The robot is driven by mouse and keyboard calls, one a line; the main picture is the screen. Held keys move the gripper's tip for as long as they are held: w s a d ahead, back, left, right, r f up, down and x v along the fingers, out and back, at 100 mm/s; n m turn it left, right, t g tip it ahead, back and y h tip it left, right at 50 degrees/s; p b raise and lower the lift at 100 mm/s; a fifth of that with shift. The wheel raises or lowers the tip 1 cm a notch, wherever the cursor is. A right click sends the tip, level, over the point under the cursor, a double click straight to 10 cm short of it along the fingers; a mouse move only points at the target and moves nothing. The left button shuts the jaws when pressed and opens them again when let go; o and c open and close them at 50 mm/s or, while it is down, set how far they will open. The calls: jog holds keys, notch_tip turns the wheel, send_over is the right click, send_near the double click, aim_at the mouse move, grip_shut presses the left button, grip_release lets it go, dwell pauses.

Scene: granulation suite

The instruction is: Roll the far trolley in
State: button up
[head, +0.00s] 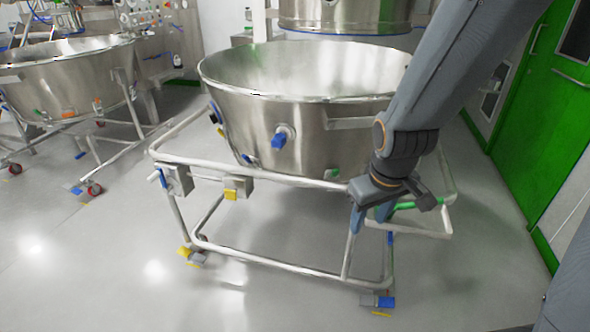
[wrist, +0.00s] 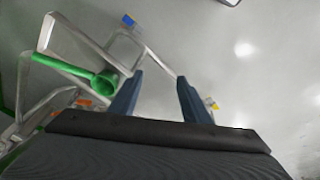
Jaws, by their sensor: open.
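A steel bowl trolley (head: 262,112) on a tubular frame stands in the middle of the head view, close to me. A second steel bowl trolley (head: 60,85) stands farther off at the left, on red-wheeled castors. My gripper (head: 370,220) points down at the right front of the nearer trolley's frame, its fingers apart. In the wrist view my gripper (wrist: 160,77) is open, with grey floor and part of a pale frame bar seen beyond the fingers. A green handle (wrist: 75,70) lies left of the fingers there. I cannot tell whether the fingers touch the frame.
A steel vessel (head: 345,14) hangs above the back of the nearer trolley. A green door (head: 555,100) is in the right wall. Blue and yellow pedals (head: 378,301) show at the nearer trolley's feet. Shiny floor (head: 90,270) is clear at the front left.

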jog(key=w+a+f+n+t+b, duration=0.2)
jog(key=w+f+n+t+b, duration=0.15)
jog(key=w+f, duration=0.45)
jog(key=n+t+y+b, duration=0.75)
jog(key=n+b, duration=0.45)
jog(key=n, duration=0.2)
send_near(292, 181)
jog(key=w+a+f, duration=0.1)
jog(key=w+f, duration=0.1)
jog(key=w, duration=0.2)
jog(key=shift+a+r+n+t+b, duration=0.25)
jog(key=shift+a+r+t+b, duration=0.05)
jog(key=shift+a, duration=0.3)
jog(key=shift+w+a, duration=0.15)
jog(key=shift+w, duration=0.1)
jog(key=b+x, duration=0.1)
jog(key=x, duration=0.6)
jog(key=shift+w, duration=0.1)
jog(key=shift+r, duration=0.1)
jog(key=shift+c, duration=0.4)
grip_shut()
